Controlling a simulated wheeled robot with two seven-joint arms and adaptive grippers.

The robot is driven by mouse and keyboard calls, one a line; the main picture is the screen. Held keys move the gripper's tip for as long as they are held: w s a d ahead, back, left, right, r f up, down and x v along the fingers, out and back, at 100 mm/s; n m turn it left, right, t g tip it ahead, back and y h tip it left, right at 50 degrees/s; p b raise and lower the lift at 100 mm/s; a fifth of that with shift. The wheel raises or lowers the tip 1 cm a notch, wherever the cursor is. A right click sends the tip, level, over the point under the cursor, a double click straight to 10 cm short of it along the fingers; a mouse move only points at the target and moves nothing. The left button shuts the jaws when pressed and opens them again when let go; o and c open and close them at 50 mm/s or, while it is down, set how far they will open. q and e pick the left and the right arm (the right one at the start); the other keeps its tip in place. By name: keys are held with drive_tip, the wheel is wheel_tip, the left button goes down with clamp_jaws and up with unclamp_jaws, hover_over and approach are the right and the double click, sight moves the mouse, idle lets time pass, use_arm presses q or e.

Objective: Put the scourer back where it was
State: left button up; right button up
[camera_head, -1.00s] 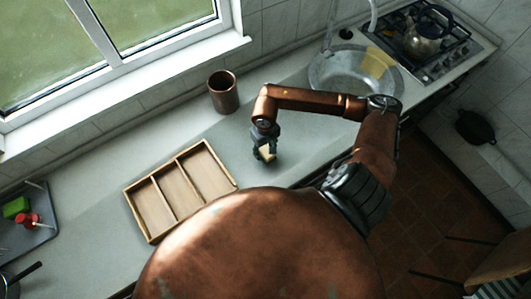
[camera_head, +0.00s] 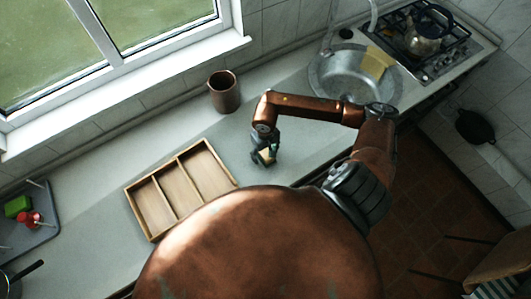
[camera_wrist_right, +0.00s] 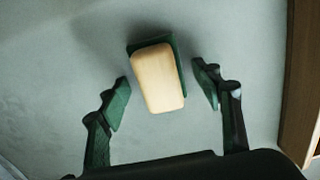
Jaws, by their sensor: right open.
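The scourer (camera_head: 267,157), a cream block with a dark green layer, is on the worktop to the right of the wooden tray. It also shows in the right wrist view (camera_wrist_right: 158,79), with its cream face toward the camera and green at its edges. My right gripper (camera_wrist_right: 163,92) is open, with one finger on each side of the scourer and a visible gap to both. In the head view, the right gripper (camera_head: 263,155) is over the scourer and partly hides it. My left gripper is out of view.
The three-compartment wooden tray (camera_head: 153,208) is empty where visible. A brown cup (camera_head: 223,93) stands behind. The sink (camera_head: 335,77) with a yellow item (camera_head: 377,62) and the hob (camera_head: 432,55) are at the back right. A grey rack (camera_head: 40,234) with green and red items is left.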

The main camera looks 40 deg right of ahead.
sight(265, 153)
drive_tip(key=shift+r, duration=0.2)
wheel_tip(265, 153, up, 12)
drive_tip(key=b, duration=0.1)
drive_tip(key=shift+b, duration=0.35)
